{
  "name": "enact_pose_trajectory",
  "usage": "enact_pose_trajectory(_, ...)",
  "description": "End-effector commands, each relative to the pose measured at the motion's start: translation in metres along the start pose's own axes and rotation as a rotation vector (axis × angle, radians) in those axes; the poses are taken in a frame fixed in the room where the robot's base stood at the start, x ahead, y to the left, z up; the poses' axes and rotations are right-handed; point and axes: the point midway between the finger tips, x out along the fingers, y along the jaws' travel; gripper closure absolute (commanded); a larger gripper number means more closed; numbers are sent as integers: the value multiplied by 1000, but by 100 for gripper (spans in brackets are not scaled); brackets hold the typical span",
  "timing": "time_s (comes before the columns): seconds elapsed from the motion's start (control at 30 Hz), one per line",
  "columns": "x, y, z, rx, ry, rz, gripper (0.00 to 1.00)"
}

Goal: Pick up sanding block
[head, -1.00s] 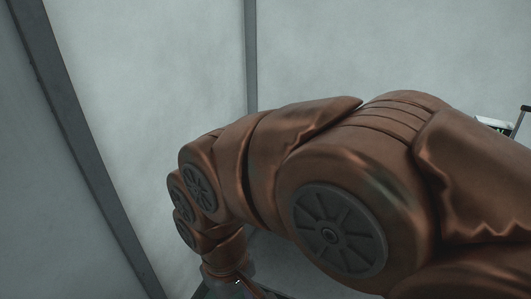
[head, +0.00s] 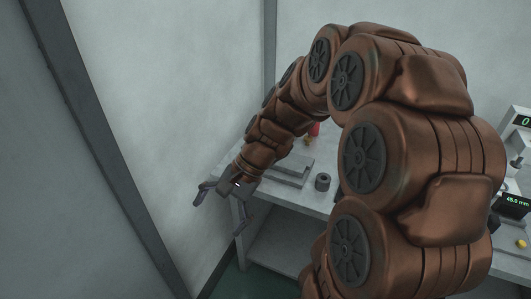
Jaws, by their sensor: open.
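My gripper (head: 219,213) is open and empty in the head view. Its two dark fingers are spread wide and point down at the left end of a grey table (head: 310,202), beside its corner. I cannot pick out a sanding block for certain. A small tan piece (head: 307,141) lies beside a red object (head: 314,130) at the back of the table, partly behind my arm; it is too small to name. My arm hides much of the table.
A flat grey stepped fixture (head: 290,172) and a dark hollow cylinder (head: 323,182) are on the table near my wrist. At the right are a gauge with a green display (head: 516,202) and a small yellow piece (head: 521,243). A pale wall (head: 150,90) stands close at left.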

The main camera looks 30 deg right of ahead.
Motion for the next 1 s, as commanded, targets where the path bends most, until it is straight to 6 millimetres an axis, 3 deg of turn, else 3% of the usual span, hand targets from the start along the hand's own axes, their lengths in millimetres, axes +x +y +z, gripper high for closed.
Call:
enact_pose_trajectory(0.2, -30, -33, -75, 349, -58, -259, 0)
enact_pose_trajectory(0.37, -61, -40, -140, 606, -101, -458, 0)
enact_pose_trajectory(0.5, -93, -29, -202, 827, -139, -633, 0)
enact_pose_trajectory(0.7, -131, 2, -272, 1068, -190, -835, 0)
enact_pose_trajectory(0.83, -145, 18, -296, 1151, -210, -908, 0)
enact_pose_trajectory(1.0, -147, 20, -307, 1184, -221, -939, 0)
